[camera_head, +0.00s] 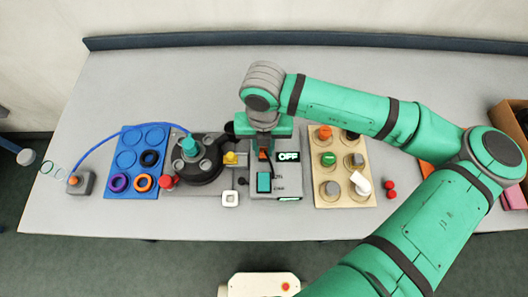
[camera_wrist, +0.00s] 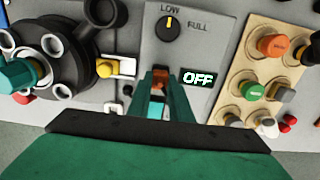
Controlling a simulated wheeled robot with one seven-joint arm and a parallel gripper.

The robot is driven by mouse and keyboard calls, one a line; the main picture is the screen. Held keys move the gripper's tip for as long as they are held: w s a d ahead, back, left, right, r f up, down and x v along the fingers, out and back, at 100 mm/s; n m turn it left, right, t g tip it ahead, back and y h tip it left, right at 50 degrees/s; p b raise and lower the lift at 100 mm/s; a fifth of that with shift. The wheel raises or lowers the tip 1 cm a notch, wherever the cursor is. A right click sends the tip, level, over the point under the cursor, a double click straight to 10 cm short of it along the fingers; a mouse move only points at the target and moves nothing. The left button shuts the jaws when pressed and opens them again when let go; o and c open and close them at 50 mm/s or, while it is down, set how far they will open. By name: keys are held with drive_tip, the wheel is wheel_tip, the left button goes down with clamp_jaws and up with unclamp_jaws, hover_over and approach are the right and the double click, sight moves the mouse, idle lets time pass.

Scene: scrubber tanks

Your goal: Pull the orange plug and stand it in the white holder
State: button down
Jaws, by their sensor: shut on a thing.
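My gripper (camera_head: 264,148) is over the grey panel (camera_head: 290,186) with the OFF display. It is shut on a small orange plug (camera_head: 263,155), which also shows between the fingers in the wrist view (camera_wrist: 158,82). The fingers and wrist hide much of the plug, and I cannot tell whether its lower end is in the panel. The white holder (camera_head: 230,199), a small square block with a round opening, sits left of the panel near the table's front. Part of it shows beside the gripper in the wrist view (camera_wrist: 111,107).
A beige board (camera_head: 343,176) with several coloured caps stands right of the panel. A black round fitting (camera_head: 205,168) and a yellow knob (camera_head: 230,157) are left of it. A blue tray (camera_head: 125,190) holds rings. Two red balls (camera_head: 390,189) lie at right.

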sight(263, 151)
drive_tip(key=shift+r, duration=2.35)
